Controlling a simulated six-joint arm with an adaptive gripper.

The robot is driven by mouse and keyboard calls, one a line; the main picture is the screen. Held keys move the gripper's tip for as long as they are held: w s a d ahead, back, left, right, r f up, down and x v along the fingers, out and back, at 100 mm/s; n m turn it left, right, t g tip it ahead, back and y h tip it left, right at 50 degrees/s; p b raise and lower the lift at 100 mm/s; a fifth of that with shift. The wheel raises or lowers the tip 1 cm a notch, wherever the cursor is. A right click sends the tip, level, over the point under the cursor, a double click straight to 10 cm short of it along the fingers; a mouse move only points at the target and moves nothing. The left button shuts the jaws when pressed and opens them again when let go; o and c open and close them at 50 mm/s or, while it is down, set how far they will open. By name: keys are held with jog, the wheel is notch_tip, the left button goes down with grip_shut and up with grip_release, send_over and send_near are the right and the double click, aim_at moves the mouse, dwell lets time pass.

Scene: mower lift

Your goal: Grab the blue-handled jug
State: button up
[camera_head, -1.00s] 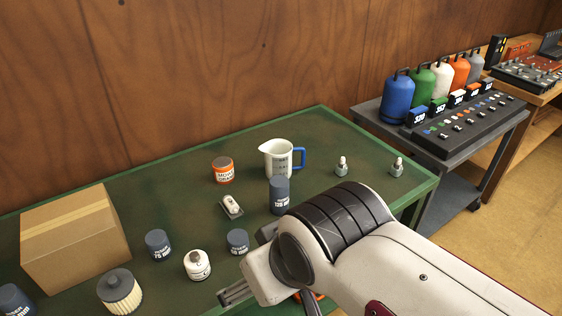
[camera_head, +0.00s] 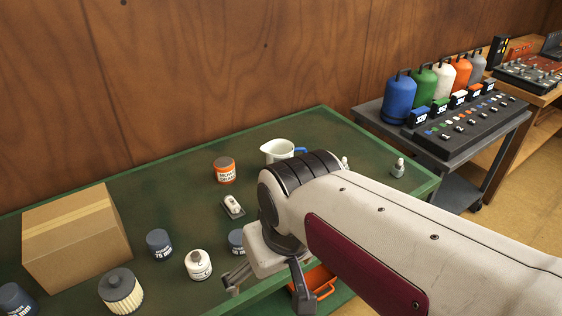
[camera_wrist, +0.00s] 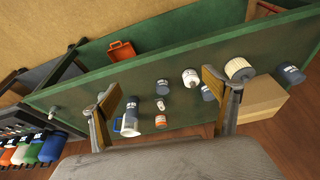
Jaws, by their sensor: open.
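The white measuring jug (camera_head: 276,151) stands upright near the back of the green table, its blue handle (camera_head: 301,151) on the right. My arm covers its lower part in the head view. In the wrist view, the jug (camera_wrist: 129,125) shows left of centre, beside the left finger, with its blue handle pointing left. My gripper (camera_head: 267,286) is open and empty at the table's front edge, well short of the jug. Its two spread fingers also show in the wrist view (camera_wrist: 162,82).
The green table (camera_head: 330,123) also bears an orange-labelled can (camera_head: 224,171), a white switch-like item (camera_head: 233,206), a dark canister (camera_head: 159,243), a white canister (camera_head: 198,264), a ribbed filter (camera_head: 120,291) and a cardboard box (camera_head: 75,238). An orange tray (camera_head: 320,281) lies below the front edge.

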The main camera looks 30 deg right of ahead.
aim_at(283, 156)
jog(key=w+d+f+m, duration=0.1)
jog(key=w+d+f, duration=0.5)
jog(key=w, duration=0.5)
jog(key=w+d+f+m, duration=0.1)
jog(key=w+d+f, duration=0.5)
jog(key=w+d, duration=0.5)
jog(key=w+d+f+m, duration=0.1)
jog(key=w+d+f, duration=0.6)
jog(key=w, duration=0.4)
jog(key=shift+w+d+m+h, duration=0.3)
jog(key=shift+w+d+m, duration=0.1)
jog(key=shift+d, duration=0.4)
jog(key=shift+t+h, duration=0.4)
jog(key=w+d, duration=0.2)
jog(key=w, duration=0.1)
jog(key=w+d, duration=0.1)
jog(key=w, duration=0.1)
jog(key=shift+w+d+f, duration=0.1)
jog(key=shift+d, duration=0.15)
jog(key=shift+n+t+h, duration=0.3)
jog(key=shift+t, duration=0.6)
jog(key=w+r, duration=0.1)
jog(key=w+d+r, duration=0.2)
jog(key=w, duration=0.1)
jog(key=shift+w+r, duration=0.1)
jog(key=shift+r, duration=0.3)
jog(key=shift+f, duration=0.1)
jog(key=shift+x, duration=1.2)
